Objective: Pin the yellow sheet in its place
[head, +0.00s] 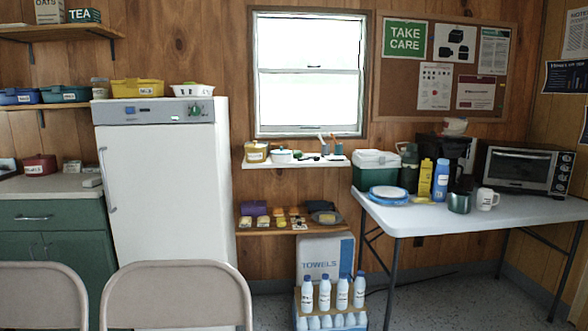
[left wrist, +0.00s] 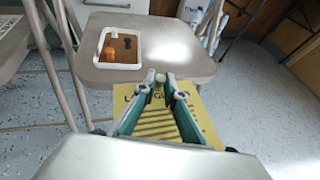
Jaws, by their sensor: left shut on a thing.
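The yellow sheet (left wrist: 155,118), with dark lettering and dark stripes, is in the left wrist view, between and beyond my left fingers. My left gripper (left wrist: 161,80) is shut on the sheet, with a grey chair seat ahead of it. Part of the sheet is hidden by the fingers. In the head view a corkboard (head: 398,88) hangs on the back wall, right of the window, with several white sheets and a green "TAKE CARE" sheet (head: 405,39) on it. Neither gripper shows in the head view.
A white-rimmed tray (left wrist: 140,50) with orange and black small things lies on the chair seat (left wrist: 178,52). A white table (head: 420,217) with an oven (head: 522,168), bottles and a cooler (head: 376,171) stands below the corkboard. Chair backs (head: 175,272) stand in front.

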